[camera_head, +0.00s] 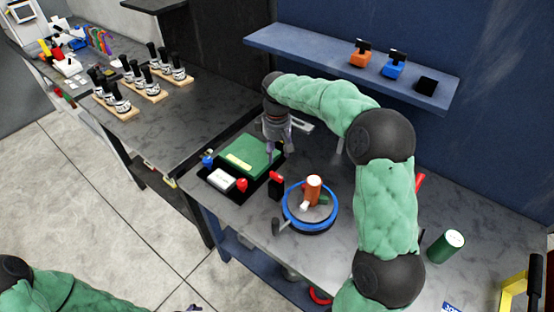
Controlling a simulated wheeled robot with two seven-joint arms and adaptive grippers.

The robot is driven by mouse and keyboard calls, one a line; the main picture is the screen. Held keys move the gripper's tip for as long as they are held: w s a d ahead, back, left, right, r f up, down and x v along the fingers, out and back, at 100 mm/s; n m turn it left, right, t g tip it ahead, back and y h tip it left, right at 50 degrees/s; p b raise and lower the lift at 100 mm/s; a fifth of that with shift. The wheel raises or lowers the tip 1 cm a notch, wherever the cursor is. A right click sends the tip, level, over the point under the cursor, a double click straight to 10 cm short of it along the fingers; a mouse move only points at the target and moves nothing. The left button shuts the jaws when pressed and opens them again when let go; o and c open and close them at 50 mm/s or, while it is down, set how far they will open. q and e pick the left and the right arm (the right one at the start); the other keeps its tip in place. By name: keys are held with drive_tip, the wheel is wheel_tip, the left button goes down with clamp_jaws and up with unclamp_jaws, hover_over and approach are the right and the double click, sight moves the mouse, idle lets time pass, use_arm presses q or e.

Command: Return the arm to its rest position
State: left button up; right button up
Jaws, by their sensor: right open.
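My right arm comes in from the lower right and arches over the workbench. Its gripper (280,148) points down at the right edge of a black tray, next to a green block. It is open, with nothing seen between its fingers. The tilting positioner (332,219), a round plate with a blue rim, stands in front of it. An orange cylinder (314,188) stands on the plate, with small white and green pieces beside it. My left arm shows at the bottom left; only what look like its fingertips (194,308) show at the bottom edge.
The black tray (262,133) holds the green block (247,157), a white box (221,180) and small parts. A green cylinder (445,246) stands right of my right arm. A blue shelf (310,48) at the back carries small items. A side bench (195,110) holds several tool holders.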

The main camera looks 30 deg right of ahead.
drive_tip(key=shift+r, duration=0.5)
